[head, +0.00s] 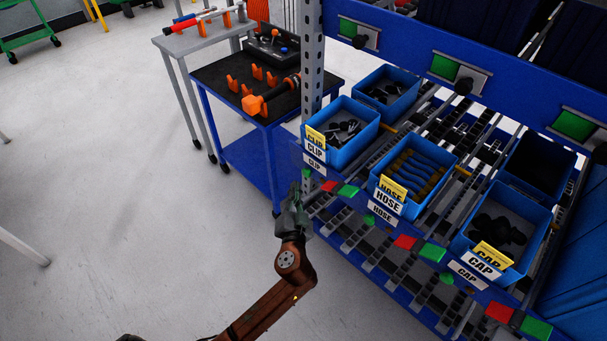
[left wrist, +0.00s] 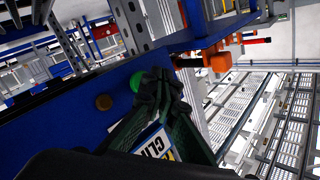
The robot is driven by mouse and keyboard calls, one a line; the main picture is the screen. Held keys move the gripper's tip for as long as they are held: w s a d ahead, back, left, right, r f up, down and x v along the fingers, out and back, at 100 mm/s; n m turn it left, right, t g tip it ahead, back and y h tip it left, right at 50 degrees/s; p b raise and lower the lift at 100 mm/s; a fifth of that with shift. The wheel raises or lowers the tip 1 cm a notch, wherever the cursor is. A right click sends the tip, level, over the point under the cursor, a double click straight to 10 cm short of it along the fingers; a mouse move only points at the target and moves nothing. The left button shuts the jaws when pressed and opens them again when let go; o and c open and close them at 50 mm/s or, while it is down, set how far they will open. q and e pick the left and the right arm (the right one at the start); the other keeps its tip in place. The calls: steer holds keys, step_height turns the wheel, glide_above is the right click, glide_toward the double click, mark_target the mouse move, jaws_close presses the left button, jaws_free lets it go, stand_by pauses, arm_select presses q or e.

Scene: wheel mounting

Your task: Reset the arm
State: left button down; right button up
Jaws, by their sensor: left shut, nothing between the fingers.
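My left arm (head: 266,306) comes in from the bottom of the head view. Its gripper (head: 294,196) is shut and empty, pointing up in the picture, beside the front left corner of the blue rack (head: 340,212). In the left wrist view the shut fingers (left wrist: 158,92) show in front of the rack's blue rail (left wrist: 70,130), near a green button and a brown one. A CLIP label (left wrist: 155,146) shows partly behind the fingers. I cannot tell if the fingers touch the rack. My right gripper is in neither view.
The rack holds blue bins labelled CLIP (head: 341,131), HOSE (head: 413,174) and CAP (head: 500,231). A grey upright (head: 312,60) stands at its left end. A blue cart (head: 246,160) with orange tools is behind. The floor at left (head: 120,200) is mostly clear.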

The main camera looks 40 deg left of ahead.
arm_select(q)
steer(key=shift+s+f, duration=0.1)
steer(key=shift+s, duration=0.5)
steer(key=shift+a, duration=0.1)
